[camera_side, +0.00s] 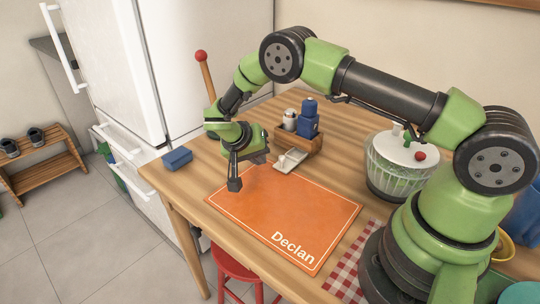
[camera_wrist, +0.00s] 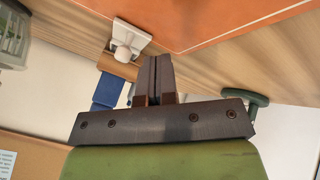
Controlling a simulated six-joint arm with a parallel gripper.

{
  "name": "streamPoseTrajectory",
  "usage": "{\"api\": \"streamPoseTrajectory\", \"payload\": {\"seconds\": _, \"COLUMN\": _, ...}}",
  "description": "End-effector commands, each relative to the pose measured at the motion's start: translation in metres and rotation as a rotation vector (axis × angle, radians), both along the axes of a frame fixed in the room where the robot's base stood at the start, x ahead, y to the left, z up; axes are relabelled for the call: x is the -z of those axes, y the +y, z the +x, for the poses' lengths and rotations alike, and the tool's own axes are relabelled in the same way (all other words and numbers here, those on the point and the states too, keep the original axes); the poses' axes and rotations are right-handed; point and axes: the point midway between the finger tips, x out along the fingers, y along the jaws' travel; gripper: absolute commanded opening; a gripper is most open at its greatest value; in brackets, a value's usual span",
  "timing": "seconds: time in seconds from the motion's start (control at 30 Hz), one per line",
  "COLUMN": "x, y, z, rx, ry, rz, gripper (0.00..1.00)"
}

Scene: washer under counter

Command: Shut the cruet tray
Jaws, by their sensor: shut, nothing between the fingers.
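The cruet tray is a small wooden caddy (camera_side: 312,143) on the table, holding a blue bottle (camera_side: 308,122) and a pale one (camera_side: 290,120). A white part (camera_side: 290,161) juts from its front toward the orange mat. In the wrist view this white part (camera_wrist: 135,36) shows a round knob, with the caddy's wood (camera_wrist: 118,67) beside it. My gripper (camera_side: 235,185) is shut and empty, pointing down near the mat's back left corner, left of the white part and apart from it. Its closed fingers (camera_wrist: 152,62) also show in the wrist view.
An orange mat (camera_side: 285,215) marked "Declan" lies in front. A blue block (camera_side: 177,158) lies near the left table edge. A salad spinner (camera_side: 395,165) stands right of the caddy. A red-knobbed wooden stick (camera_side: 206,75) rises behind my gripper. A red stool (camera_side: 235,264) stands below.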

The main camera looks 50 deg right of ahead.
Motion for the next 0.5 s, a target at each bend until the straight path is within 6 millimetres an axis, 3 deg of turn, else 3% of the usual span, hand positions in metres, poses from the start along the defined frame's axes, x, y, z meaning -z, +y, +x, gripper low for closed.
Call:
{"api": "streamPoseTrajectory", "payload": {"seconds": 0.2, "x": 0.001, "y": -0.015, "z": -0.015, "rx": 0.001, "ry": 0.002, "rz": 0.001, "gripper": 0.0}}
{"api": "streamPoseTrajectory", "payload": {"seconds": 0.5, "x": 0.001, "y": -0.019, "z": -0.021, "rx": 0.002, "ry": 0.0, "rz": 0.003, "gripper": 0.0}}
